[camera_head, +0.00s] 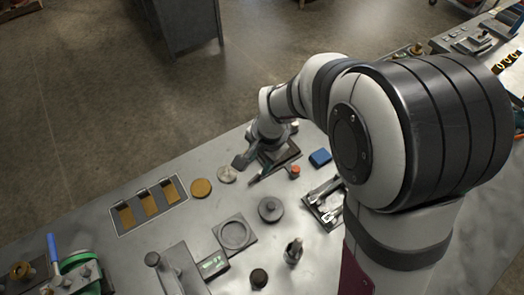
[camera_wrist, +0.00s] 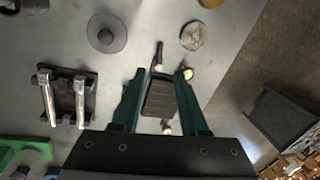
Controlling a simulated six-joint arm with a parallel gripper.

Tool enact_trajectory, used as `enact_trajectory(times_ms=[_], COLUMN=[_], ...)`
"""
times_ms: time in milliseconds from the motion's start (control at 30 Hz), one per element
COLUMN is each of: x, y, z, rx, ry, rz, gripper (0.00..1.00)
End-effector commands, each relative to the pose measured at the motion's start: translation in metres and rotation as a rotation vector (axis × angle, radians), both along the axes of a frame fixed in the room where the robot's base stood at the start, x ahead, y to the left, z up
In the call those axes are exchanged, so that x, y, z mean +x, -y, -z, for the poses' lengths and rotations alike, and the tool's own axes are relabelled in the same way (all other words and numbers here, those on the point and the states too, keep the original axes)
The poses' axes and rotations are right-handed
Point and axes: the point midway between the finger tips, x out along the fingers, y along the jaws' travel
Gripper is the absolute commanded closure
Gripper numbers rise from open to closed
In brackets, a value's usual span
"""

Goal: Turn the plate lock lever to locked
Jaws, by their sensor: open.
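My gripper (camera_head: 246,172) is open above the bench, its two green fingers apart. In the wrist view my gripper (camera_wrist: 161,72) has a dark rectangular plate (camera_wrist: 160,97) showing between the fingers; the plate also shows beneath it in the head view (camera_head: 286,156). A short dark lever with a pale end (camera_wrist: 158,56) stands just beyond the plate, near the fingertips. I cannot tell for certain that this is the lock lever, or its setting. Nothing appears held, and contact with the lever cannot be told.
A black fixture with two metal bars (camera_wrist: 66,97) lies to the left in the wrist view. A grey knobbed disc (camera_head: 271,208), a pale disc (camera_head: 226,174), a tan disc (camera_head: 201,188), a blue block (camera_head: 320,158) and a red knob (camera_head: 295,171) are nearby. The bench edge is close behind.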

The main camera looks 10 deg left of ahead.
Motion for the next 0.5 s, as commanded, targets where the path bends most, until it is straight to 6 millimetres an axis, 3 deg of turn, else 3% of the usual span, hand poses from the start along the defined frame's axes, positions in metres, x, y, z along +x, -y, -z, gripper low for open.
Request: enact_trajectory(times_ms=[100,200,500], x=[-0.002,-0.004,-0.007], y=[0.005,0.008,0.011], z=[-0.033,-0.050,-0.061], rx=[0.002,0.002,-0.001], ry=[0.004,0.003,-0.001], rz=[0.003,0.001,0.000], gripper=[0.56,0.56,0.56])
